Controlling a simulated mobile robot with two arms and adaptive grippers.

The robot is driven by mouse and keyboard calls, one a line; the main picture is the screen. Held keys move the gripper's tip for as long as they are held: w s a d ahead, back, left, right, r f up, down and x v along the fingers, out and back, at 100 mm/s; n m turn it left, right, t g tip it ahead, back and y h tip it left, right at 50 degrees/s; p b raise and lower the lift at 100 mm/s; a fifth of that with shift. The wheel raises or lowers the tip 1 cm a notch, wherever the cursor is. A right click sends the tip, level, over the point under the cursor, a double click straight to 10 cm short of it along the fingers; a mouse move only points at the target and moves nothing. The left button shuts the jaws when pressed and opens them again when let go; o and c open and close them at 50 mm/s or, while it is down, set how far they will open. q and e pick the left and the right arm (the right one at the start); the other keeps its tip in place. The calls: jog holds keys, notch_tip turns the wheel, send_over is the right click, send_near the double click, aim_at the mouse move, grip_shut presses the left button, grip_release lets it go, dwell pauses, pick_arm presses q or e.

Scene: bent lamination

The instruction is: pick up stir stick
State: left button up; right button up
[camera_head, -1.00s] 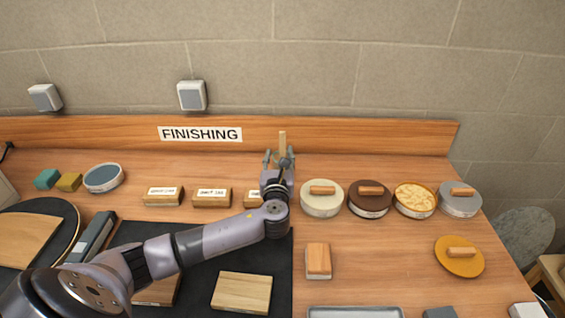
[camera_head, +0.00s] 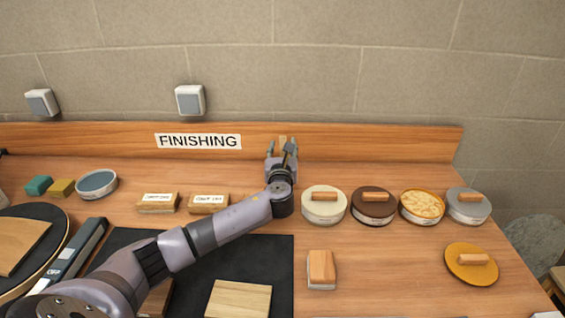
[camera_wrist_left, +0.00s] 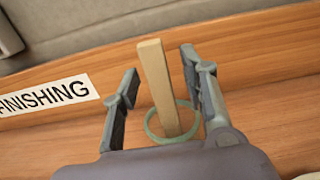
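The stir stick is a flat, pale wooden stick (camera_wrist_left: 158,88). In the left wrist view it stands nearly upright, slightly tilted, with its lower part inside a green round rim (camera_wrist_left: 152,136), apparently a cup. My left gripper (camera_wrist_left: 160,75) is open, with one finger on each side of the stick and a visible gap on both sides. In the head view my left gripper (camera_head: 282,148) is at the back of the bench, in front of the stick's tip (camera_head: 283,141), and hides most of the stick and the cup. My right gripper is not in view.
Several round pads with wooden handles, including a cream one (camera_head: 324,211), stand close to the right of the gripper. Labelled wooden blocks (camera_head: 208,207) stand to its left. The wooden backboard (camera_head: 370,143) rises just behind. A black mat (camera_head: 245,258) lies in front.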

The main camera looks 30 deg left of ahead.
pick_arm(q)
grip_shut()
dwell(0.3)
jog(key=shift+r, duration=0.1)
